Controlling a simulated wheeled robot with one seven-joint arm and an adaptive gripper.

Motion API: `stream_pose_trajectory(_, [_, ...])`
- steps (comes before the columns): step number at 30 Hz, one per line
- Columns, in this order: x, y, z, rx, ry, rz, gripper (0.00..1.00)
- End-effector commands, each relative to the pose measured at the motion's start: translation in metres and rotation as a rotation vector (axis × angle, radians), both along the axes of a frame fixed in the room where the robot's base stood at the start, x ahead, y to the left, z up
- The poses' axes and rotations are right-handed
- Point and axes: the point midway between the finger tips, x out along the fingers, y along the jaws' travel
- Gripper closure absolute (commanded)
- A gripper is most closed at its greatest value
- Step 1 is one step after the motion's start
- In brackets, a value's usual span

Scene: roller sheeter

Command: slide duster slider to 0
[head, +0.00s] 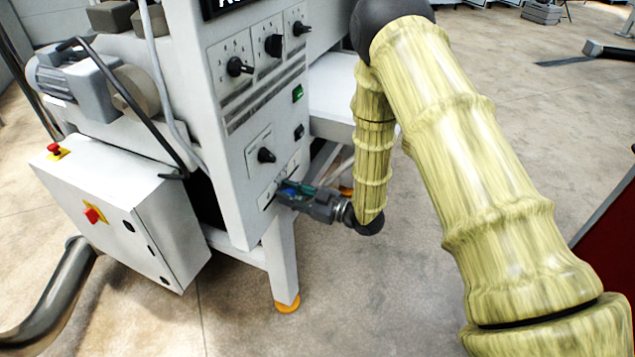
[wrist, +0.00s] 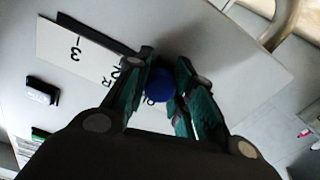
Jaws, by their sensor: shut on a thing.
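The duster slider's blue knob (wrist: 160,87) shows in the wrist view, between the two green-padded fingers of my gripper (wrist: 158,78). The gripper is shut on it. Its white scale plate (wrist: 65,48) carries printed marks, with a "3" toward the upper left and a "2" close to the knob. The fingers cover part of the scale, so I cannot read the slider's exact setting. In the head view my gripper (head: 284,191) is at the low right part of the machine's front panel, and it mostly hides the knob.
Above the slider on the machine panel (head: 225,130) are a black rotary knob (head: 266,155), a dark switch (head: 299,131), a green switch (head: 297,93) and several more knobs. A white control box (head: 135,225) with red switches stands at the left.

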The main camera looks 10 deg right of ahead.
Motion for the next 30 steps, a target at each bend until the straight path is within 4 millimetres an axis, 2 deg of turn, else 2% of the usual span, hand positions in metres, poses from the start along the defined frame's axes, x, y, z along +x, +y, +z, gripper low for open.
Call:
stream_pose_trajectory(3, [-0.02, 0.017, -0.002, 0.0, 0.005, 0.007, 1.0])
stream_pose_trajectory(9, [-0.042, 0.033, -0.001, -0.001, 0.003, 0.008, 1.0])
stream_pose_trajectory(23, [-0.051, 0.038, -0.002, -0.001, 0.005, 0.011, 1.0])
stream_pose_trajectory(24, [-0.051, 0.038, -0.002, -0.001, 0.005, 0.011, 0.75])
stream_pose_trajectory(28, [-0.051, 0.038, -0.002, -0.001, 0.006, 0.008, 0.53])
stream_pose_trajectory(30, [-0.05, 0.038, -0.002, -0.001, 0.004, 0.008, 0.53])
